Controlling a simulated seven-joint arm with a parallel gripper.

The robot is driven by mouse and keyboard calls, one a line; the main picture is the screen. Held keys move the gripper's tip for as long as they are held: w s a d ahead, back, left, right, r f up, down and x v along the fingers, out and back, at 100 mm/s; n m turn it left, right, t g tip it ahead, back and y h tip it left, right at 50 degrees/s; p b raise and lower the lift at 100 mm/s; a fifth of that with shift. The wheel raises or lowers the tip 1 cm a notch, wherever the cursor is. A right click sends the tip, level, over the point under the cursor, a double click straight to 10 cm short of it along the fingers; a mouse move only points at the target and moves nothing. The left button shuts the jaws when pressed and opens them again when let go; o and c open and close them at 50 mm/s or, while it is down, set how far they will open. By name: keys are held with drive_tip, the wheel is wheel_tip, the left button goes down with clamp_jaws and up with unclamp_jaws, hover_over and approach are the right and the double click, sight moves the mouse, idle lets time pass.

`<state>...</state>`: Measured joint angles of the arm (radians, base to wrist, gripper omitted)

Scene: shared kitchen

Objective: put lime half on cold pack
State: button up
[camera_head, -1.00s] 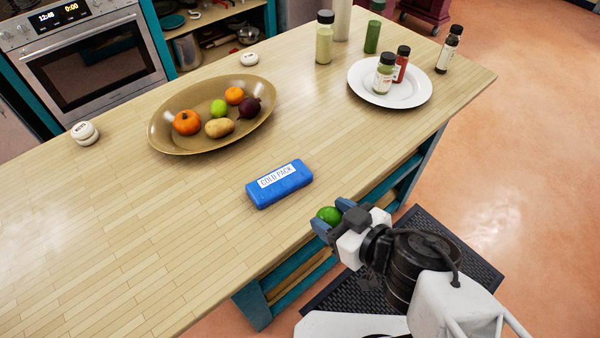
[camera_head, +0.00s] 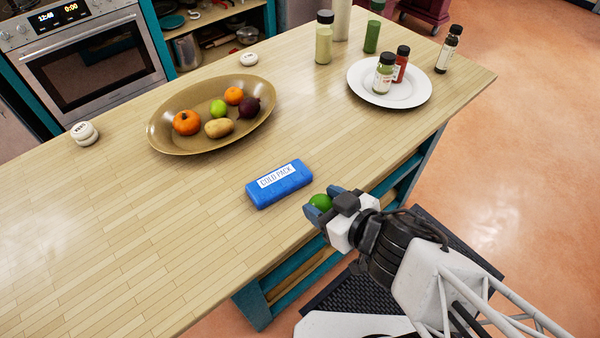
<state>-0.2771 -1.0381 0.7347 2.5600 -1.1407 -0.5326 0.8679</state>
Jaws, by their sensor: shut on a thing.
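The lime half (camera_head: 320,202) is a small green piece held between the blue fingertips of my gripper (camera_head: 322,205). My gripper is shut on it, at the near edge of the counter, just right of and nearer than the cold pack. The cold pack (camera_head: 279,187) is a blue block with a white label, lying flat on the wooden counter. Its top is bare. The lime half and the cold pack look apart. The lime half's cut face cannot be made out.
A brown oval bowl (camera_head: 166,138) of fruit and vegetables stands behind and left of the cold pack on the counter (camera_head: 130,220). A white plate (camera_head: 418,94) with two bottles is at the back right, with several bottles around it. The counter's front left is clear.

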drive_tip(key=shift+w+a+f, duration=0.1)
drive_tip(key=shift+w+a, duration=0.25)
drive_tip(key=shift+w, duration=0.2)
drive_tip(key=shift+w+a, duration=0.3)
drive_tip(key=shift+w, duration=0.25)
drive_tip(key=shift+w+a, duration=0.1)
drive_tip(key=shift+w, duration=0.15)
drive_tip(key=shift+w+a+f, duration=0.15)
drive_tip(key=shift+w+a, duration=0.45)
drive_tip(key=shift+w, duration=0.5)
drive_tip(key=shift+w+a+f, duration=0.1)
drive_tip(key=shift+w+a, duration=0.5)
drive_tip(key=shift+w, duration=0.45)
drive_tip(key=shift+w+a+f, duration=0.15)
drive_tip(key=shift+w+a, duration=0.45)
drive_tip(key=shift+w, duration=0.5)
drive_tip(key=shift+w, duration=0.1)
drive_tip(key=shift+w+a+f, duration=0.1)
drive_tip(key=shift+w+a, duration=0.1)
drive_tip(key=shift+f, duration=1.7)
drive_tip(key=shift+f, duration=0.1)
drive_tip(key=o, duration=0.9)
